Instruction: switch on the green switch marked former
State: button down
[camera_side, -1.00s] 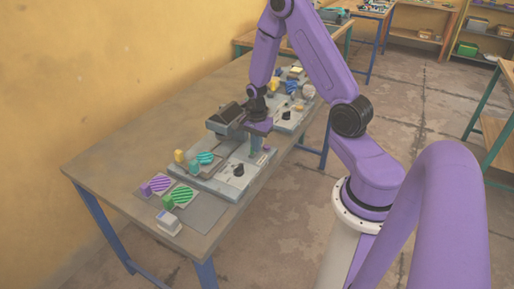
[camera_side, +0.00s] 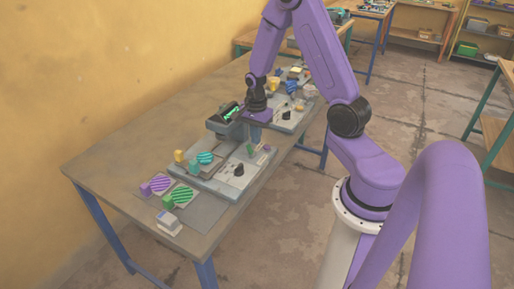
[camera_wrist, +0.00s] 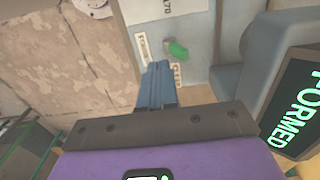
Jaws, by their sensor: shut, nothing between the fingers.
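The green switch (camera_wrist: 177,49) sits on a pale panel in the wrist view, beside small printed labels too blurred to read for certain. It looks like a small green lever, which also shows in the side view (camera_side: 250,149). My gripper (camera_wrist: 158,68) is shut and empty, its fingertips just beside the switch in the picture and apart from it. In the side view my gripper (camera_side: 254,137) hangs over the press panel. A dark display (camera_wrist: 298,112) shows "FORMED" in lit green letters; it also shows lit in the side view (camera_side: 231,112).
A black knob (camera_side: 239,170) stands on the near part of the panel. Yellow and teal pieces (camera_side: 205,158) lie to its left. A mat (camera_side: 203,213) with purple and green striped discs is at the table's near end. A second station (camera_side: 290,115) stands behind.

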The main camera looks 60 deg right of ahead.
jog(key=shift+s+r, duration=0.2)
jog(key=shift+r, duration=0.75)
jog(key=shift+s+r, duration=0.15)
jog(key=shift+r, duration=0.75)
